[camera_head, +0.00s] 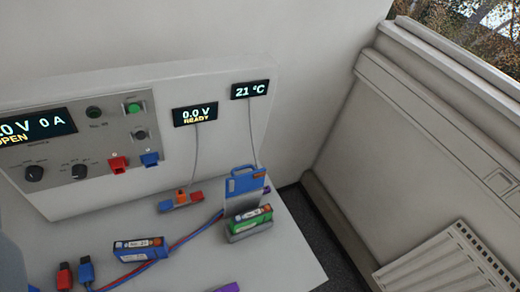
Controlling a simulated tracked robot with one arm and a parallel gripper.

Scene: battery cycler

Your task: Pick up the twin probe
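What looks like the twin probe (181,195) is a small orange piece at a low block with red and blue ends on the bench top. A thin grey cable runs up from it to the display reading 0.0 V READY (195,114). It is small here, so I cannot tell exactly how it sits in the block. My gripper's fingers are not in view.
A grey holder (243,238) with a green battery and a blue-handled plate stands right of the probe. A blue battery (140,249) with red and blue leads lies in front. Red and blue plugs (86,270) are at lower left. The control panel (60,150) rises behind.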

